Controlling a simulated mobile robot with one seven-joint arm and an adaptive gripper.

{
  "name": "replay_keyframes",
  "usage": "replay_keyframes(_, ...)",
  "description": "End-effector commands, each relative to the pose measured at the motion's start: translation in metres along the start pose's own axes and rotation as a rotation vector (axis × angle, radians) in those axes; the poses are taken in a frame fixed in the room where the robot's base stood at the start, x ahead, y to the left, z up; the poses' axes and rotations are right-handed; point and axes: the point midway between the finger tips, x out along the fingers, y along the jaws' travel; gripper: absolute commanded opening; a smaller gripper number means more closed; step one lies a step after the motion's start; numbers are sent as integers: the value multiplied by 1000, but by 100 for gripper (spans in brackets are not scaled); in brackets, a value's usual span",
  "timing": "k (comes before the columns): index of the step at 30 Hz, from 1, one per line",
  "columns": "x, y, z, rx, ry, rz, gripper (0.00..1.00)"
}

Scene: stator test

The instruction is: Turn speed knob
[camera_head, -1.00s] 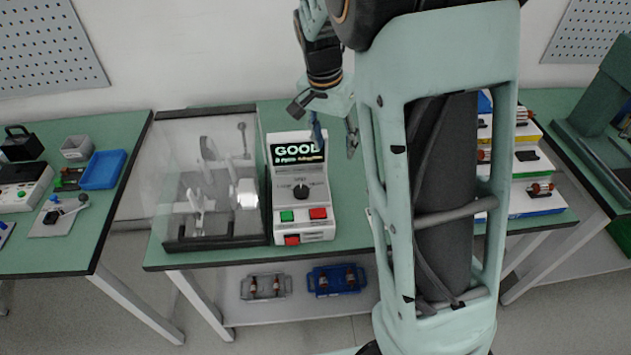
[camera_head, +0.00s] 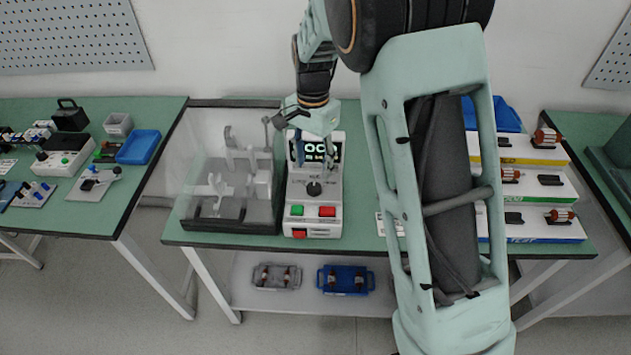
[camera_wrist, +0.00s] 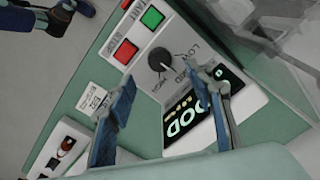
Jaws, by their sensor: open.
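The black speed knob (camera_head: 314,189) sits on the sloped face of the white test console, between the lit screen (camera_head: 330,152) above and the green and red buttons below. In the wrist view the knob (camera_wrist: 160,60) has a white pointer mark, with LOW and HIGH lettering around it. My gripper (camera_head: 313,150) is above the console, in front of the screen, and partly covers it. In the wrist view the two blue fingers (camera_wrist: 169,82) are spread apart with nothing between them. The knob is just beyond the fingertips, and I see no contact.
A clear-walled case (camera_head: 230,220) with light fixtures stands directly left of the console. The green button (camera_head: 297,210), red button (camera_head: 327,211) and lower red switch (camera_head: 299,233) lie below the knob. Stepped trays (camera_head: 530,190) with motor parts stand at the right, partly behind my arm.

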Motion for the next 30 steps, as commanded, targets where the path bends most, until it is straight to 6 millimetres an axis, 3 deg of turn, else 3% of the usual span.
replay_keyframes(3,25,2,0,1,-2,4,48)
replay_keyframes(10,60,1,0,1,-1,3,48)
replay_keyframes(15,71,1,0,0,0,1,48)
replay_keyframes(23,72,1,0,0,1,0,48)
replay_keyframes(30,72,1,0,0,1,0,24)
